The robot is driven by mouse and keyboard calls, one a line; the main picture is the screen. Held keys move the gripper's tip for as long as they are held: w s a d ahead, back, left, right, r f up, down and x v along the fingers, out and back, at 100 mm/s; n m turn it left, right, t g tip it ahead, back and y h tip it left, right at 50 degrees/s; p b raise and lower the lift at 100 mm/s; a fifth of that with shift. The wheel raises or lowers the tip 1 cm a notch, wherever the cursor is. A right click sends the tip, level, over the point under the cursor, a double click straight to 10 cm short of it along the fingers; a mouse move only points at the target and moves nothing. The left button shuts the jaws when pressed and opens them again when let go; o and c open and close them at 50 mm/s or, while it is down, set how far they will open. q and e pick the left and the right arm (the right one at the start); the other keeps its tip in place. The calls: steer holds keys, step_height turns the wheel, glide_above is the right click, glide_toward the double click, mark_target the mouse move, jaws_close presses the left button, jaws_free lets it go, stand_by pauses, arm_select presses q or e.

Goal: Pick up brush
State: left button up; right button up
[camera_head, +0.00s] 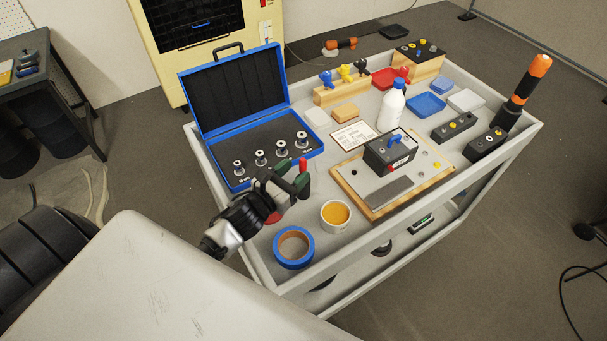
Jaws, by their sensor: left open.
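My left gripper (296,178) reaches in from the left over the near left part of the grey cart (257,268). It is open, in front of the blue case (235,90) and behind the white cup (335,214). Small red and green parts show at its fingers; I cannot tell whether they belong to it. I cannot clearly make out a brush. A black tool with an orange end (528,80) leans at the cart's far right corner; its kind is unclear. My right gripper is not in view.
The open case holds several metal pieces. A blue tape roll (281,258) lies near the front edge. A wooden board (352,187) carries a black box (390,152). Blue trays (425,105), a white bottle (391,108) and black blocks (453,127) crowd the back and right.

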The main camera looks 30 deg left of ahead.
mark_target(301, 167)
arm_select(q)
steer(key=p+x, duration=0.2)
steer(key=x, duration=0.3)
steer(key=shift+w, duration=0.3)
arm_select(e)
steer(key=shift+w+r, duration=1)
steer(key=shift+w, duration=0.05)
arm_select(q)
steer(key=shift+c, duration=0.3)
steer(key=shift+s, duration=0.1)
steer(key=shift+c, duration=1.1)
jaws_close()
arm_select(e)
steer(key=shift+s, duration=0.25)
